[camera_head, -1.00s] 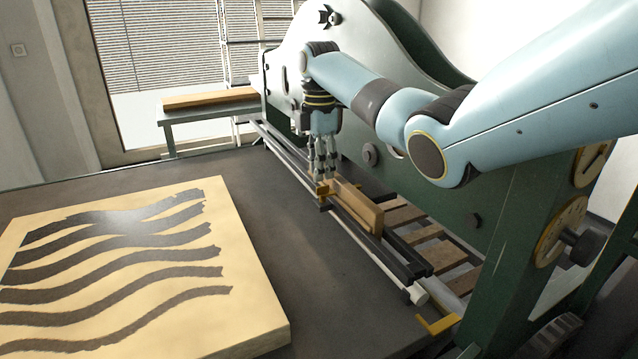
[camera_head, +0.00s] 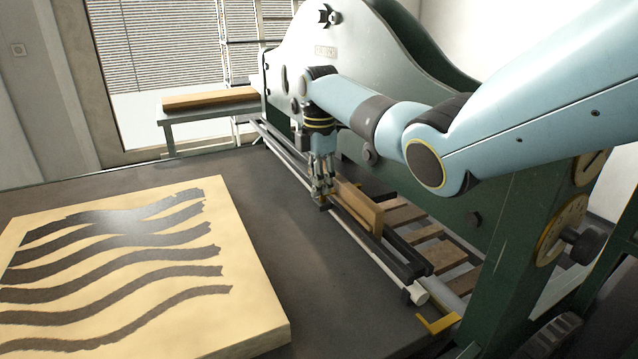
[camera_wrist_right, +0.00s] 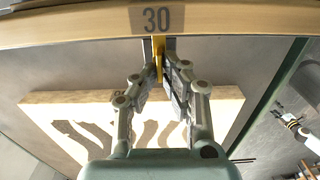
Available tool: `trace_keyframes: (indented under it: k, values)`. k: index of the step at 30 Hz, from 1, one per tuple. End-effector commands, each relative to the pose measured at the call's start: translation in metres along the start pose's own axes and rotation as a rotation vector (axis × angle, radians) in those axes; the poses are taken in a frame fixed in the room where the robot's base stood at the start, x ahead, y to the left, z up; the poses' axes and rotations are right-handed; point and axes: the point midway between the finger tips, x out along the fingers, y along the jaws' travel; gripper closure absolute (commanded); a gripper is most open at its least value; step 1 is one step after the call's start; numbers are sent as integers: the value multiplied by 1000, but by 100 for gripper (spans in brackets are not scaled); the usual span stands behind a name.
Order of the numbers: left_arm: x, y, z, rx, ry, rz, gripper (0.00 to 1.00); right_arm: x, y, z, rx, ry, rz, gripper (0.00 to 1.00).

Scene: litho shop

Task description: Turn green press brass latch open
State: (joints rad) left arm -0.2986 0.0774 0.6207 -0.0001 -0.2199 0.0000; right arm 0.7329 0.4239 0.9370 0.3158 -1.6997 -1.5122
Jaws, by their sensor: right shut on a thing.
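The green press (camera_head: 470,225) stands on the right, with a pale side plate at the back. My right gripper (camera_head: 322,196) points down at the rail along the press's left side. In the right wrist view its fingers (camera_wrist_right: 160,68) are shut on the yellow brass latch (camera_wrist_right: 158,48), which stands up between the fingertips. In the head view the fingers hide most of the latch. My left gripper is in neither view.
A wooden bar (camera_head: 360,208) lies by the rail beside my right gripper; it shows close up with a "30" label in the wrist view (camera_wrist_right: 220,22). A pale stone slab (camera_head: 120,330) with dark wavy bands lies on the left. A yellow bracket (camera_head: 438,323) sits at the rail's near end.

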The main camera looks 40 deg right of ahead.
Motion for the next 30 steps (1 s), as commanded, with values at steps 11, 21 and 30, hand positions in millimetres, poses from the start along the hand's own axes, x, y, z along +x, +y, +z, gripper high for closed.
trace_keyframes:
  k: [11, 21, 30]
  values:
    - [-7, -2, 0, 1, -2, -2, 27, -2, 0, 0, 46, 0, -1, 100]
    - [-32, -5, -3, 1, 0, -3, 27, -4, 2, 0, 279, 1, -2, 100]
    - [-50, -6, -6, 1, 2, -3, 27, -3, 5, 1, 565, 0, 0, 100]
